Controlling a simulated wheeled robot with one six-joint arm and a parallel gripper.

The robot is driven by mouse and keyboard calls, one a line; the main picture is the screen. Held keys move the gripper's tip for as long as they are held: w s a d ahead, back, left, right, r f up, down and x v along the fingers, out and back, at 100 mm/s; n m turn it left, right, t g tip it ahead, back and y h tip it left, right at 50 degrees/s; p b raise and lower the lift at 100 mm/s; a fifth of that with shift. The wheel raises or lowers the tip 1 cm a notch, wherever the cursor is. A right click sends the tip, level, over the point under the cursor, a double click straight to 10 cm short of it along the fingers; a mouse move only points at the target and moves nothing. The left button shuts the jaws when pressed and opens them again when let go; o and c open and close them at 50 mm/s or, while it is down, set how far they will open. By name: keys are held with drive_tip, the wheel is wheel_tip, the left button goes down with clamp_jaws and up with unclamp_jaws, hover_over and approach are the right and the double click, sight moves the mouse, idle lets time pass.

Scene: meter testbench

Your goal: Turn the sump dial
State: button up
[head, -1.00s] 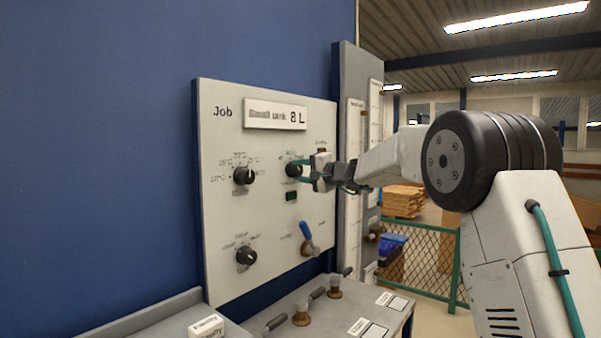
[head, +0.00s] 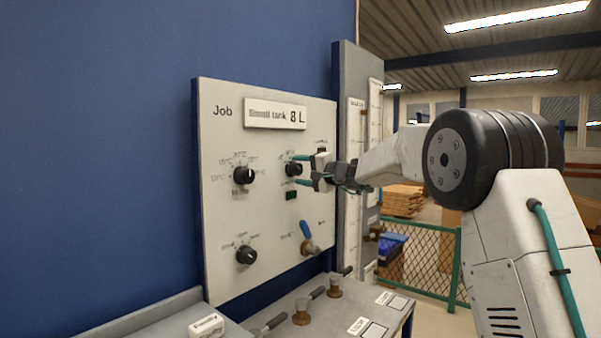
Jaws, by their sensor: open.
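A white panel (head: 270,227) carries several black dials; their small labels are too blurred to read, so I cannot tell which is the sump dial. One dial (head: 293,170) is at the upper right of the panel, another dial (head: 244,175) at the upper left, and a third dial (head: 246,256) at the lower left. My gripper (head: 301,172) is at the upper right dial, its two green-tipped fingers apart, one above and one below the dial's height. I cannot tell whether the fingers touch it.
A sign (head: 275,115) reading "8 L" is above the dials. A blue-handled lever (head: 308,238) sticks out below my gripper. A grey bench (head: 335,318) with brass valves (head: 301,312) stands below. A grey column (head: 350,120) with gauges rises right of the panel.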

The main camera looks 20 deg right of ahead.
drive_tip(key=v, duration=0.7)
drive_tip(key=shift+s, duration=0.2)
drive_tip(key=shift+d, duration=0.1)
drive_tip(key=s+a+f+n+g+h, duration=0.15)
drive_tip(key=s+a+f+g, duration=0.45)
drive_tip(key=s, duration=0.6)
drive_tip(key=s+a+f+n+g+h, duration=0.15)
drive_tip(key=s+f+g, duration=0.25)
drive_tip(key=s+f, duration=0.6)
drive_tip(key=s+d+f+n+g+h, duration=0.1)
drive_tip(key=s+d+f+h, duration=0.1)
drive_tip(key=s, duration=0.9)
drive_tip(key=s+d+f+n+g+h, duration=0.1)
drive_tip(key=s+d+f+n+h, duration=0.1)
drive_tip(key=s, duration=0.9)
drive_tip(key=s+d+f+n+g+h, duration=0.1)
drive_tip(key=s+f+n+h, duration=0.1)
drive_tip(key=s, duration=0.9)
drive_tip(key=shift+s+d+h, duration=0.2)
drive_tip(key=shift+d+h, duration=0.2)
drive_tip(key=shift+h, duration=0.4)
